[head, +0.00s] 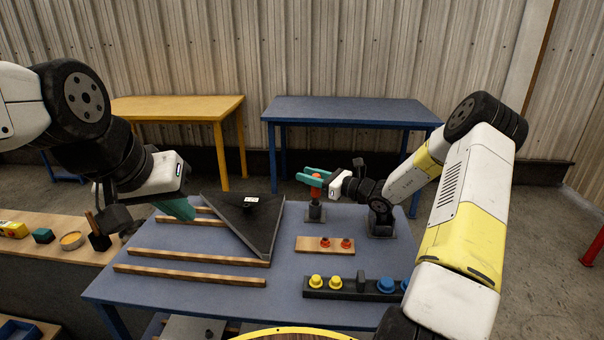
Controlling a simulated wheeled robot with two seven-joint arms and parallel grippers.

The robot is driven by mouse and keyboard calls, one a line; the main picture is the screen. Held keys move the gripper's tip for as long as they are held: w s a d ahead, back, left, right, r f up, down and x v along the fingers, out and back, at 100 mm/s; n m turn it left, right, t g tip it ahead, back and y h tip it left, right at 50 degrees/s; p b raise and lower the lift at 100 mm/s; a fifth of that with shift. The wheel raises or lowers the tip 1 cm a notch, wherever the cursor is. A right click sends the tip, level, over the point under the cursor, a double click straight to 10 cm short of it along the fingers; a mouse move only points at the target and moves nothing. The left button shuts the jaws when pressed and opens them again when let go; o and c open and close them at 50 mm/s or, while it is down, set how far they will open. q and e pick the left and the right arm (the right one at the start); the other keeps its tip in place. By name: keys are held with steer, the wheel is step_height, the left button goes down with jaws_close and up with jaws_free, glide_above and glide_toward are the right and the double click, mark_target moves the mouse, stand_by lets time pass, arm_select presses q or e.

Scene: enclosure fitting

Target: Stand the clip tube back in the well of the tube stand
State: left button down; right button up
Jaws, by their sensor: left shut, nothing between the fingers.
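An orange upright piece, which looks like the clip tube (315,191), stands above a small dark stand (315,213) on the blue table. My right gripper (314,179) reaches in from the right, its teal fingers on either side of the tube and shut on it. The fingers hide part of the tube, and I cannot tell how deep its lower end sits in the stand. Another dark square base (381,229) stands under my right wrist, partly hidden by it. My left gripper (182,210) is shut and empty over the table's left side.
A wooden bench (52,237) holds small items at left.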

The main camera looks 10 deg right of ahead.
steer(key=o, duration=0.3)
steer(key=shift+d, duration=0.1)
